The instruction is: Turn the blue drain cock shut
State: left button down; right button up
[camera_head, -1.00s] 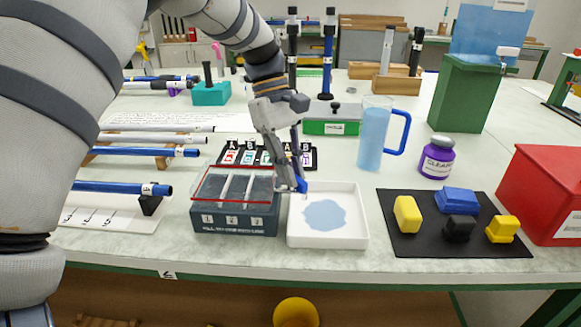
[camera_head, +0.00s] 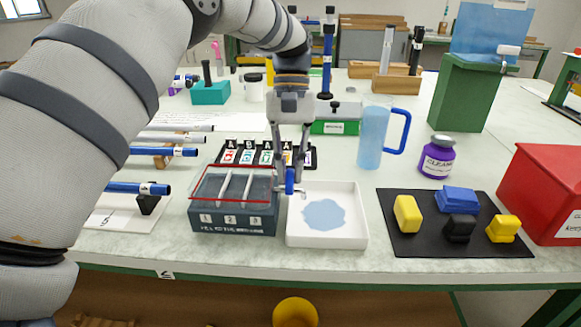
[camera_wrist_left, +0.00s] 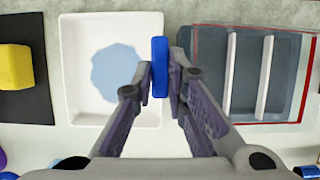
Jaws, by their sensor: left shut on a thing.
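The blue drain cock (camera_head: 290,181) is on the right side of a dark grey tank (camera_head: 232,222) with numbered compartments and a red line round its rim. My left gripper (camera_head: 290,187) reaches down from above, shut on the cock. In the left wrist view the cock (camera_wrist_left: 159,62) is a narrow blue bar between the two fingertips (camera_wrist_left: 160,80). The fingers hide part of it and its joint with the tank. A white tray (camera_head: 354,240) with a light-blue puddle lies right of the tank, under the cock. My right gripper is not in view.
A black mat (camera_head: 400,247) with yellow, blue and black blocks lies to the right. A blue jug (camera_head: 373,138) and a purple bottle (camera_head: 437,157) stand behind. A lettered rack (camera_head: 240,157) is close behind the tank. Rods on stands are at left.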

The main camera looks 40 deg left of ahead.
pick_arm(q)
jog(key=shift+m, duration=0.3)
jog(key=c, duration=1.9)
grip_release()
jog(key=v, duration=0.7)
jog(key=shift+r, duration=0.3)
